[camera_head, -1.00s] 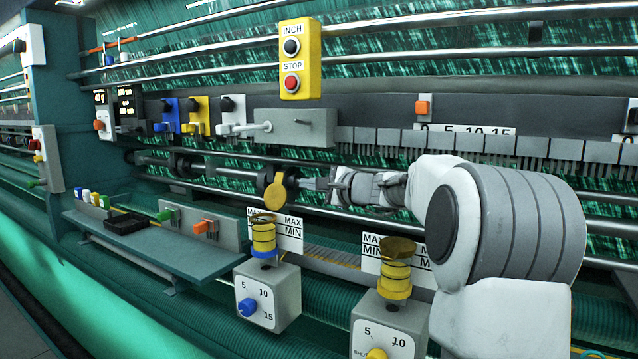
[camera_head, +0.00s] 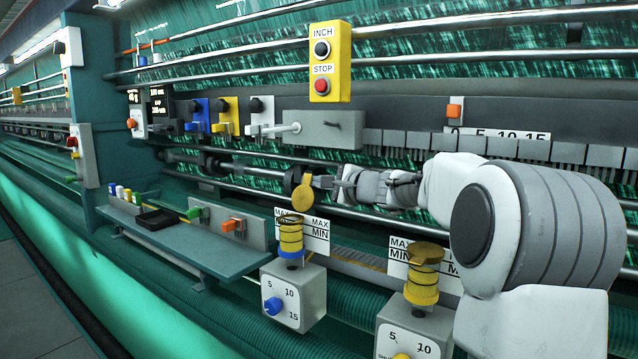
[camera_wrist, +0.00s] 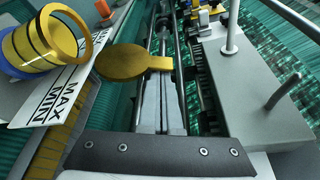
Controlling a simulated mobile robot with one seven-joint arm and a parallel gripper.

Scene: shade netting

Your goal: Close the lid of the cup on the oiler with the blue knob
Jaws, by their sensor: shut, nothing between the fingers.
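The oiler with the blue knob (camera_head: 273,305) is a grey box with a yellow-banded cup (camera_head: 291,237) on top. Its round yellow lid (camera_head: 303,193) stands open, raised above and behind the cup. In the wrist view the cup (camera_wrist: 36,47) is at upper left with its rim uncovered, and the lid (camera_wrist: 128,62) is at upper centre. My gripper (camera_head: 320,182) is shut and empty, right beside the lid. In the wrist view the lid's tab overlaps the view of the fingers (camera_wrist: 160,95). I cannot tell whether they touch.
A second oiler with a yellow knob (camera_head: 402,355) and yellow cup (camera_head: 423,277) stands to the right, below my arm. MAX/MIN plates (camera_head: 317,236) stand behind the cups. A grey block with a lever (camera_head: 323,129) and long rails lie behind. A teal shelf (camera_head: 228,262) is at left.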

